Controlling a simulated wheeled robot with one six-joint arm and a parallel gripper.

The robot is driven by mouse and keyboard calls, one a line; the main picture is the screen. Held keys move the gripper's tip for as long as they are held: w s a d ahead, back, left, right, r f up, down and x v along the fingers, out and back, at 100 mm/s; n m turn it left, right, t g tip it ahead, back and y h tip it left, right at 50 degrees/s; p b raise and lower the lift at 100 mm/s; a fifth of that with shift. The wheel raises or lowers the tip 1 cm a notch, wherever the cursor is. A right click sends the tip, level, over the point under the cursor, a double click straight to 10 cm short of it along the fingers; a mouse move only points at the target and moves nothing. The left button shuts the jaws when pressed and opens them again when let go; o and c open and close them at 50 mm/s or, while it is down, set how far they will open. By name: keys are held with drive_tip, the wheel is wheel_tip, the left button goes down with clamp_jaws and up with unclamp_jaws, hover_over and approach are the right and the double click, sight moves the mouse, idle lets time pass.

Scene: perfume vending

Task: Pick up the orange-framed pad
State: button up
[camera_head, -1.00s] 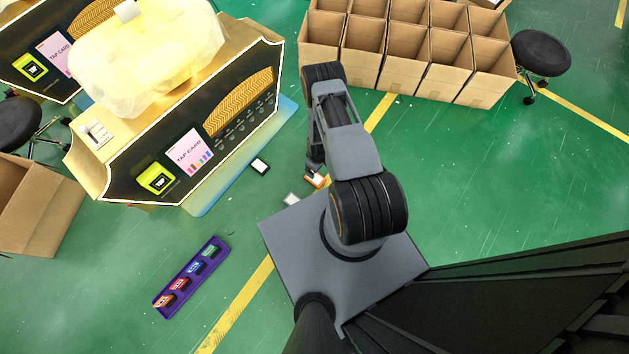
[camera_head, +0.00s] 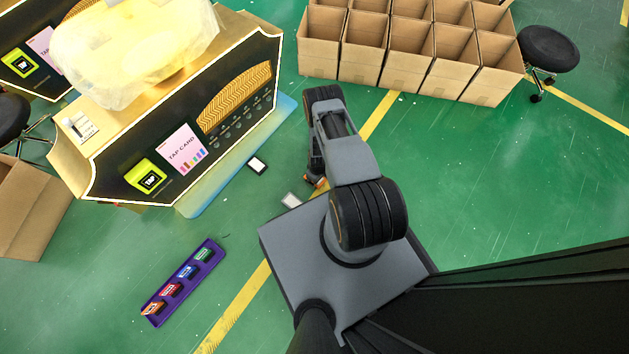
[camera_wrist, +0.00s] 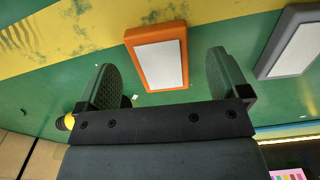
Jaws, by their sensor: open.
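The orange-framed pad (camera_wrist: 158,57) has a white face and lies in the upper middle of the wrist view. In the head view only a bit of its orange edge (camera_head: 321,183) shows beside my arm, which hides the rest. My gripper (camera_wrist: 163,78) is open, with one fingertip to the left of the pad and one to the right. The pad appears between and just beyond the fingertips. I cannot tell whether either finger touches it.
A grey-framed pad (camera_wrist: 294,45) lies to the right in the wrist view. A purple tray (camera_head: 208,262) with several small coloured items sits lower left. Cardboard boxes (camera_head: 360,65) stand behind. Green floor is clear at right.

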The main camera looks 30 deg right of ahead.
wheel_tip(320, 180, down, 2)
drive_tip(key=shift+f+b, duration=0.2)
drive_tip(key=shift+b, duration=0.6)
drive_tip(key=shift+r, duration=0.1)
drive_tip(key=c, duration=1)
